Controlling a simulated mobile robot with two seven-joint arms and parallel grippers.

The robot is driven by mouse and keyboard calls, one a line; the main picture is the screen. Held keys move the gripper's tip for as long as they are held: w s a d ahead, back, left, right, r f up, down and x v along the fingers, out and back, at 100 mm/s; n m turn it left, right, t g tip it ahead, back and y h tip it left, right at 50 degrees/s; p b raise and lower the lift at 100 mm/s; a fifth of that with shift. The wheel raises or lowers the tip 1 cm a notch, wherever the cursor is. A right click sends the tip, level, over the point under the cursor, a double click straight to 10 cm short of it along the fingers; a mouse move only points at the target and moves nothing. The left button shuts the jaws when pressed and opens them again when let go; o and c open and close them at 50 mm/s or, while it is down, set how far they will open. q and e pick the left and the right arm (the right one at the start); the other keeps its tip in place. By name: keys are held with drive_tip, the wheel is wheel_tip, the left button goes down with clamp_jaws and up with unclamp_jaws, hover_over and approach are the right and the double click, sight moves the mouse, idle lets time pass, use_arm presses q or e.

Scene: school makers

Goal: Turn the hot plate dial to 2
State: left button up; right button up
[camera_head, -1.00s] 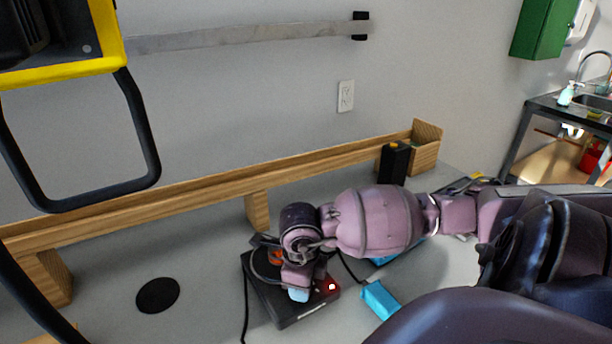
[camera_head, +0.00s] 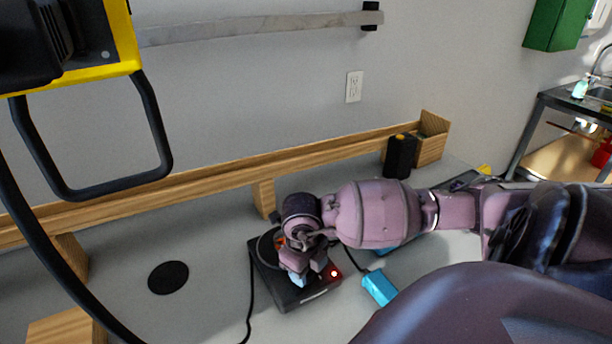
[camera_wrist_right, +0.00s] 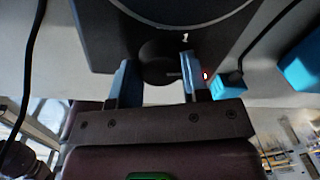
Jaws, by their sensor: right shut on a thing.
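The hot plate (camera_head: 290,298) is a flat black box on the grey bench, with a red light at its right front corner. Its round plate is partly hidden by my right arm. In the right wrist view, the black dial (camera_wrist_right: 158,62) sits on the hot plate's front (camera_wrist_right: 100,40), with a pale line on it and a white "1" printed just beyond, slightly to its right. My right gripper (camera_head: 303,279) is at the hot plate's front; in the wrist view its blue fingers (camera_wrist_right: 162,82) are closed on either side of the dial. My left gripper is out of view.
A blue block (camera_head: 379,288) lies right of the hot plate. A black disc (camera_head: 168,278) lies to the left. A wooden rail (camera_head: 210,182) runs along the wall, with a black container (camera_head: 400,156) at its right. A black-and-yellow object with a looped handle (camera_head: 160,130) hangs at upper left.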

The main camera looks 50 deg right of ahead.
drive_tip(key=o, duration=0.9)
drive_tip(key=shift+r, duration=0.1)
drive_tip(key=r, duration=0.3)
drive_tip(key=r+p, duration=0.1)
drive_tip(key=r, duration=0.6)
drive_tip(key=shift+a+r, duration=0.35)
